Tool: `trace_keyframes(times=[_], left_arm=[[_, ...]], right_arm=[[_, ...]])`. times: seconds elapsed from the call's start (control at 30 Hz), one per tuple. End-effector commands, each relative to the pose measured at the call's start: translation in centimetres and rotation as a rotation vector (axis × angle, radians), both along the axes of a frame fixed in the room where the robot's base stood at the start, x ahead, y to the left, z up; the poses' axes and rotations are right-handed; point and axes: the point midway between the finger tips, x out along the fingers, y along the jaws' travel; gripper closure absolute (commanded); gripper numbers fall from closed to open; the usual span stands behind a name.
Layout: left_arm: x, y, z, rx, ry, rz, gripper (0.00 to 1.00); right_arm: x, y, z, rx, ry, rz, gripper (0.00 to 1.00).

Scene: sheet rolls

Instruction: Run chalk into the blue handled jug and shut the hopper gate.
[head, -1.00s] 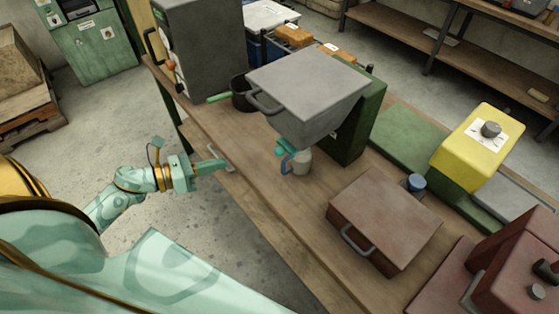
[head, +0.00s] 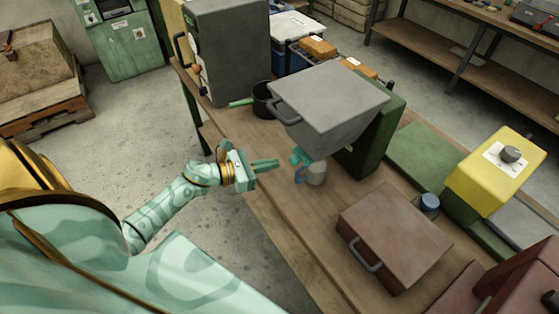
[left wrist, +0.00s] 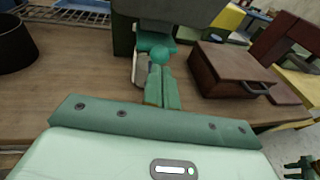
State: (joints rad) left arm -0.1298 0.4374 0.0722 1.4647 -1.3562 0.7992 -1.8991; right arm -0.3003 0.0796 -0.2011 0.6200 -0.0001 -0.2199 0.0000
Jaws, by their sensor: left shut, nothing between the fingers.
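The grey hopper (head: 330,100) stands on a green stand (head: 378,138) on the bench. Under it is a teal gate piece (head: 301,156), with a round teal knob (left wrist: 158,56) in the left wrist view. The pale jug (head: 316,173) with a blue handle (head: 299,174) stands below the hopper; my fingers partly hide it in the left wrist view. My left gripper (head: 267,165) is shut and empty, pointing at the knob and jug, short of them in the head view. Whether the gate is open, and any chalk, I cannot make out. A dark gripper-like shape (left wrist: 300,168), probably my right gripper, shows at the lower right corner.
A brown case (head: 395,238) lies right of the jug, with a blue-topped container (head: 429,203) behind it. A black pot (head: 264,100) with a green handle and a grey cabinet (head: 228,50) stand to the left. A yellow box (head: 495,172) is at right. Bench between gripper and jug is clear.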

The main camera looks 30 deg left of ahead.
Motion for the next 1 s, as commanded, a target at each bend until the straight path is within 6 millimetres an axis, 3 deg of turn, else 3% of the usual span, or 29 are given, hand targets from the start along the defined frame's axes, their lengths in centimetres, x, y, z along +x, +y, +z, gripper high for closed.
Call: trace_keyframes(times=[0.2,0.67,0.87,1.0], left_arm=[[2.2,-1.5,-0.5,-0.003,0.000,0.002,1.00],[2.8,-1.8,-0.7,-0.001,0.001,0.000,1.00],[4.5,-2.5,-1.0,0.001,0.000,-0.001,1.00],[4.7,-2.7,-0.7,-0.001,0.000,0.001,1.00]], right_arm=[[0.1,-0.1,0.4,-0.001,-0.002,-0.001,0.64],[0.1,-0.1,0.3,-0.001,-0.002,-0.002,0.64],[-0.1,-0.1,-1.2,-0.002,0.003,-0.001,0.64],[-0.1,-0.1,-1.0,-0.002,0.003,-0.001,0.64]])
